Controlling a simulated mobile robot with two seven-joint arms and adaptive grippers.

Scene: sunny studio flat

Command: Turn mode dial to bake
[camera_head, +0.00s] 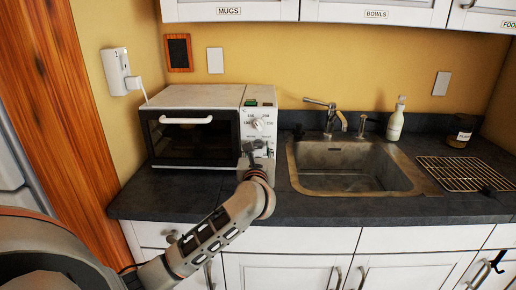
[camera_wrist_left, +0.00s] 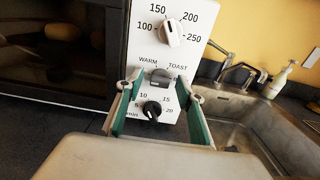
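The white toaster oven (camera_head: 195,97) stands on the dark counter, its control panel (camera_wrist_left: 140,48) on the right side. In the left wrist view the grey mode dial (camera_wrist_left: 160,77) sits between the labels WARM and TOAST, below the pale temperature dial (camera_wrist_left: 172,32) and above the black timer dial (camera_wrist_left: 152,110). My left gripper (camera_wrist_left: 163,84) is open, with its green-lined fingers on either side of the mode dial; I cannot tell whether they touch it. In the head view my left gripper (camera_head: 257,150) is in front of the lower panel and hides it. My right gripper is not clearly visible.
The sink (camera_head: 350,165) with its faucet (camera_head: 330,112) is right of the oven. A white bottle (camera_head: 396,122), a dark jar (camera_head: 461,132) and a wire rack (camera_head: 460,172) are farther right. A small dark shape (camera_head: 497,262) at the lower right is unclear.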

